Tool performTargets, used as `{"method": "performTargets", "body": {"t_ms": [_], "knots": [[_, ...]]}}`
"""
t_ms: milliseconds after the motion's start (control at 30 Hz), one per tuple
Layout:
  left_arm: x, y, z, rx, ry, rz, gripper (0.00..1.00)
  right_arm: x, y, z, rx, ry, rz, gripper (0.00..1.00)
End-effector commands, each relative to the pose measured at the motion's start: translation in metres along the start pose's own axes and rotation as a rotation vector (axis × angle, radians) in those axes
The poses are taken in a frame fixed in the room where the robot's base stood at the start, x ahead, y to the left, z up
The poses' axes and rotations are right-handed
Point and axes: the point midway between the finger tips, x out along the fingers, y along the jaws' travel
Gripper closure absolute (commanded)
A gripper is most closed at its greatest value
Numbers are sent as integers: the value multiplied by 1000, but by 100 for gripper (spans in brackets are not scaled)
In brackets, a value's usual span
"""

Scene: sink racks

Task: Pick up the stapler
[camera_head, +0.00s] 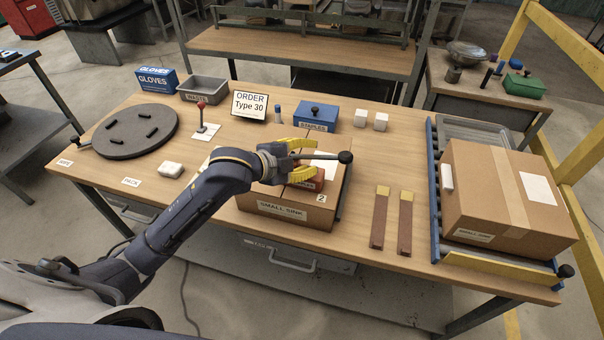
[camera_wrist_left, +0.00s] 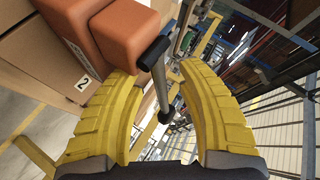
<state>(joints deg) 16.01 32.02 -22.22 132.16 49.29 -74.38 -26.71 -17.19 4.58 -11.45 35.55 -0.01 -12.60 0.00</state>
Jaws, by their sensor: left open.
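The stapler (camera_head: 315,180) has an orange-red body and a long metal handle with a black end knob (camera_head: 345,157). It is at the top of the small sink carton (camera_head: 282,208). My left gripper (camera_head: 308,163) is open over the carton, its yellow fingers on either side of the handle. In the left wrist view the stapler's orange body (camera_wrist_left: 118,32) is at upper left, and its handle (camera_wrist_left: 160,88) runs between the open fingers (camera_wrist_left: 160,85). I cannot tell whether the fingers touch it. The fingers partly hide the stapler in the head view. My right gripper is out of view.
A blue staples box (camera_head: 315,117) and white blocks (camera_head: 370,119) stand behind the carton. Two brown strips (camera_head: 380,222) lie to its right, before a rack with a larger carton (camera_head: 510,195). A grey turntable (camera_head: 135,131) is at left. The front left bench is mostly clear.

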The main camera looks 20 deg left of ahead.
Motion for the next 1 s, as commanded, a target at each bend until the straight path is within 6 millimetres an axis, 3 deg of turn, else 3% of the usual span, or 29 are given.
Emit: {"method": "performTargets", "body": {"t_ms": [133, 467, 1000], "knots": [[0, 0, 0, 0, 0, 0, 62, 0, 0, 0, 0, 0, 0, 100], [0, 0, 0, 0, 0, 0, 100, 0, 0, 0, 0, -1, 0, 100], [-1, -1, 0, 2, 1, -3, 100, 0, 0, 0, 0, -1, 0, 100]]}}
